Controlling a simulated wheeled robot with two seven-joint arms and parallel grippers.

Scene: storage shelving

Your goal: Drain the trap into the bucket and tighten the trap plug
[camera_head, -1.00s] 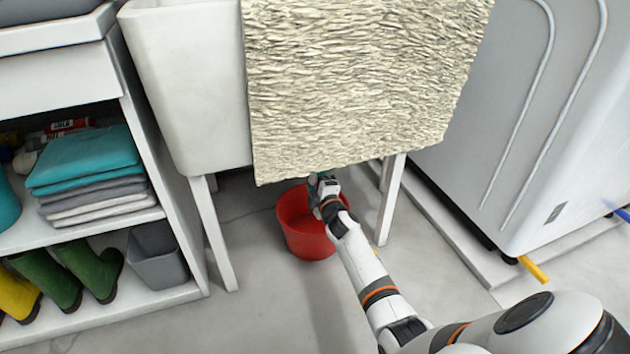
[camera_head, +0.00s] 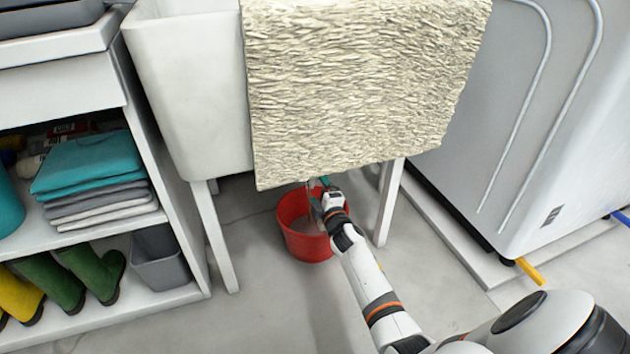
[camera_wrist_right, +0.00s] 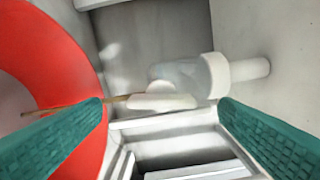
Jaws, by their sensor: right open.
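The red bucket (camera_head: 308,250) stands on the floor under the sink; part of it also shows at the left of the right wrist view (camera_wrist_right: 88,60). The trap (camera_wrist_right: 185,75), a clear cup with a white collar and pipe, shows in the right wrist view; in the head view the hanging panel hides it. The white trap plug (camera_wrist_right: 160,102) sits at its end, and a thin brown stream (camera_wrist_right: 60,106) runs from it toward the bucket. My right gripper (camera_wrist_right: 160,112) is open, its teal pads on either side of the plug, apart from it. In the head view it is above the bucket. My left gripper is out of view.
A textured beige panel (camera_head: 350,90) hangs in front of the white sink (camera_head: 190,95). Sink legs (camera_head: 213,235) stand either side of the bucket. Shelving (camera_head: 180,297) with towels and boots is at left, a white appliance (camera_head: 530,130) at right.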

